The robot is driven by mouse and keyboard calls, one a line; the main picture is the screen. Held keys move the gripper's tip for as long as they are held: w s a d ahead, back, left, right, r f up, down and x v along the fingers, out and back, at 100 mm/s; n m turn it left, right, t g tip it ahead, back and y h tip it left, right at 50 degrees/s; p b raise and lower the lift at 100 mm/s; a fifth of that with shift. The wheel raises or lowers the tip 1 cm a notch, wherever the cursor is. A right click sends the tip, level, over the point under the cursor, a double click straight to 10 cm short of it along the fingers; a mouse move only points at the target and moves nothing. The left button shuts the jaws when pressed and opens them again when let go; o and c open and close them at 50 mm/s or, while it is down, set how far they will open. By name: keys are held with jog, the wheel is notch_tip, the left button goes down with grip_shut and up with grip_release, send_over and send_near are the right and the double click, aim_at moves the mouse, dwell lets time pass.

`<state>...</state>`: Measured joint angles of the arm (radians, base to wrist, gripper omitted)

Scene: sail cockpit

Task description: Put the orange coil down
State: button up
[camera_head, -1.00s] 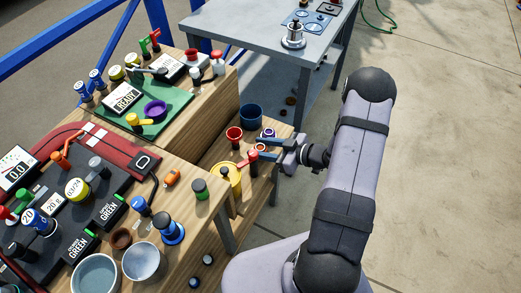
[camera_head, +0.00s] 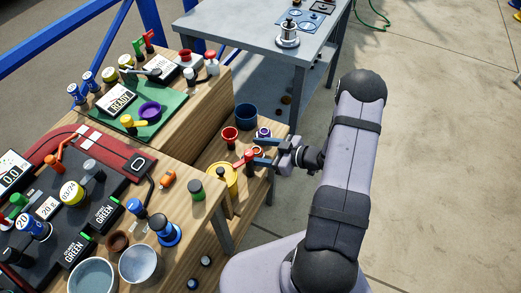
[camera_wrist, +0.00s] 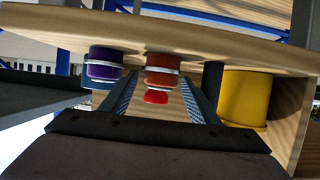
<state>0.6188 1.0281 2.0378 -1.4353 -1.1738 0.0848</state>
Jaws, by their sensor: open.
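The orange coil (camera_wrist: 163,62) is a short orange-brown cylinder with a pale band. In the wrist view, which looks upside down, it shows between my finger bars, its base at the wooden shelf. My gripper (camera_head: 258,151) is open over the low wooden shelf, its two blue fingers apart. I cannot tell whether a finger touches the coil. In the head view the fingers largely hide the coil.
A purple coil (camera_wrist: 104,64) stands close beside the orange one; a yellow container (camera_wrist: 243,97) is on the other side. A red cup (camera_head: 230,135) and dark blue cup (camera_head: 246,116) stand behind. The low shelf (camera_head: 212,153) is crowded near my gripper.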

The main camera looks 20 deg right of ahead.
jog(key=shift+r, duration=0.25)
jog(key=shift+s+d, duration=0.15)
jog(key=shift+d, duration=0.15)
jog(key=v, duration=1.1)
jog(key=w+d+r+m+g+h, duration=0.2)
jog(key=w+d+r+m+h, duration=0.25)
jog(key=h, duration=0.55)
jog(key=s+a+r+m+g, duration=0.2)
jog(key=s+a+m+g, duration=0.2)
jog(key=s+a, duration=1.1)
jog(key=s+g, duration=0.3)
jog(key=shift+s+g, duration=0.2)
jog(key=shift+g, duration=0.1)
jog(key=shift+r+m, duration=0.2)
jog(key=shift+m, duration=0.05)
